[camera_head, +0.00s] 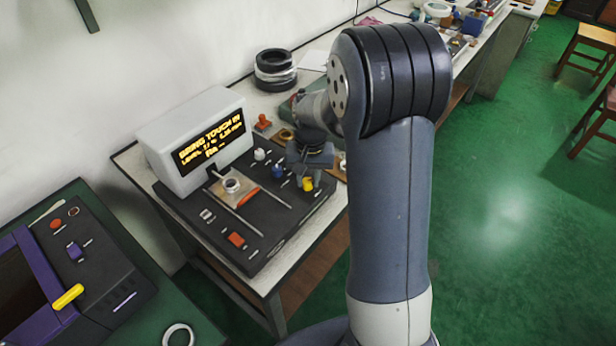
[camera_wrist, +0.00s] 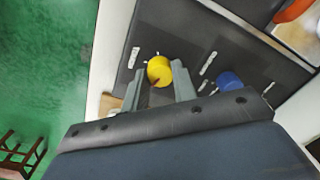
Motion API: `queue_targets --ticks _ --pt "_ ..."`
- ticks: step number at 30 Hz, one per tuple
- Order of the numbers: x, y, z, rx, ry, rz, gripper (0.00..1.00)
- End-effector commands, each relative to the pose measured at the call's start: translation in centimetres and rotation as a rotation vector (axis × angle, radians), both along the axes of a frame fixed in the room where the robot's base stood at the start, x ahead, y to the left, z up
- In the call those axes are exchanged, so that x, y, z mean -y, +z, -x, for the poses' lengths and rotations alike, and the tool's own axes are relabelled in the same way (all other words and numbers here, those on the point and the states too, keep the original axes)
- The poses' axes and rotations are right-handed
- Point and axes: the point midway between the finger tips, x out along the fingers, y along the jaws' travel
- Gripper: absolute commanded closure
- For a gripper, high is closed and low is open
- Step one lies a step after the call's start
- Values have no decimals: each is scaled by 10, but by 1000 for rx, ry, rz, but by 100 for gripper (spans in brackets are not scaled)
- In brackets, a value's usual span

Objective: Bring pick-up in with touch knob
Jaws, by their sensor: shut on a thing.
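The yellow knob (camera_wrist: 160,69) sits on the dark panel of the tester (camera_head: 262,226), between the two fingers of my gripper (camera_wrist: 158,78) in the wrist view. My gripper is shut on it. The yellow knob also shows in the head view (camera_head: 307,184), just below my gripper. A blue knob (camera_head: 278,171) and a white knob (camera_head: 259,154) stand on the same panel, clear of the fingers. The label beside the yellow knob is too small to read. The tester's display (camera_head: 211,140) has yellow text about bringing touch in; its smaller lines are hard to read.
A bearing ring (camera_head: 232,185) sits on the tester's plate beside an orange-red part (camera_head: 250,196). A stack of dark rings (camera_head: 274,70) stands behind on the bench. Another machine (camera_head: 75,260) is at lower left with a loose ring (camera_head: 178,335). Green floor is open at right.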

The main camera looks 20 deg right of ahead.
Motion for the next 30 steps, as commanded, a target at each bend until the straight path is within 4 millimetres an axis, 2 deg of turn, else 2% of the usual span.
queue_targets --ticks 18,30 --pt "0 1 0 3 -572 0 96" --pt "0 1 0 3 -817 0 96"
